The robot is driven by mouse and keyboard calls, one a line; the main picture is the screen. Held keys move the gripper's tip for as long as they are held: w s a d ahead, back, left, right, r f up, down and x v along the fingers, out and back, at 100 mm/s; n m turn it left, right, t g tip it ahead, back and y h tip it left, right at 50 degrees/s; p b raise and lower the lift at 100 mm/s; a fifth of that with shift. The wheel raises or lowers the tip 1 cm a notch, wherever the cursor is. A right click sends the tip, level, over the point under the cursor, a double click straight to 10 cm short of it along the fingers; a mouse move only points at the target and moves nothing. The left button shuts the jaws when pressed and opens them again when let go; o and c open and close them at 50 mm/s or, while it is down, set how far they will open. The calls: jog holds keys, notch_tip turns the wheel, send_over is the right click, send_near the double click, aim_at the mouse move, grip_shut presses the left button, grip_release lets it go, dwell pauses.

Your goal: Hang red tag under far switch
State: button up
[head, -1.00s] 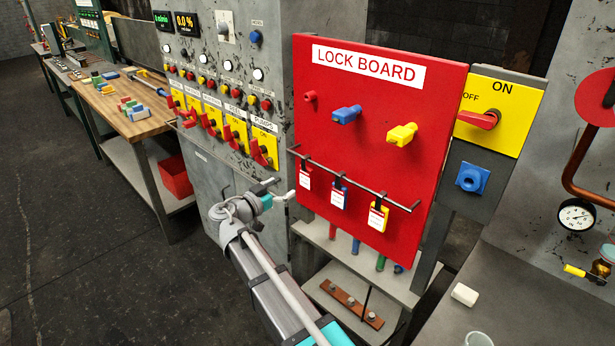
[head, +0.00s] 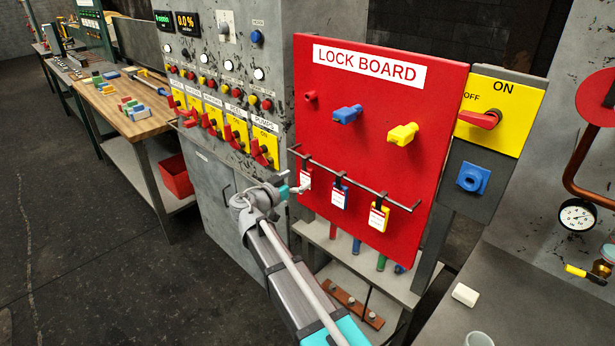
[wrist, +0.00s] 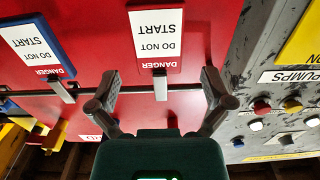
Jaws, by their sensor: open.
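The red tag (head: 306,179) hangs at the left end of the rail on the red lock board (head: 335,215). In the wrist view the red tag (wrist: 158,42) appears upside down, its white label reading DANGER DO NOT START. My gripper (head: 294,189) is at the tag in the head view, partly covering it. In the wrist view my gripper (wrist: 160,82) is open, with a finger on either side of the tag's hook and a gap on both sides. The far switch (head: 176,99) is the farthest of several yellow-and-red switches on the grey cabinet; its lower part is hard to make out.
A blue tag (head: 340,196) and a yellow tag (head: 379,216) hang farther right on the rail (head: 360,191). Red, blue and yellow knobs stick out above. The PUMPS switch (head: 265,151) stands close left of the board. A shelf (head: 345,262) lies below.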

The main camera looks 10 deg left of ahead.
aim_at(305, 174)
jog(key=shift+x, duration=1.9)
jog(key=shift+d, duration=0.1)
jog(key=c, duration=1.1)
jog(key=shift+r, duration=0.2)
jog(key=shift+r+p, duration=0.75)
jog(key=shift+p, duration=0.2)
jog(key=v, duration=1.8)
jog(key=shift+f, duration=0.25)
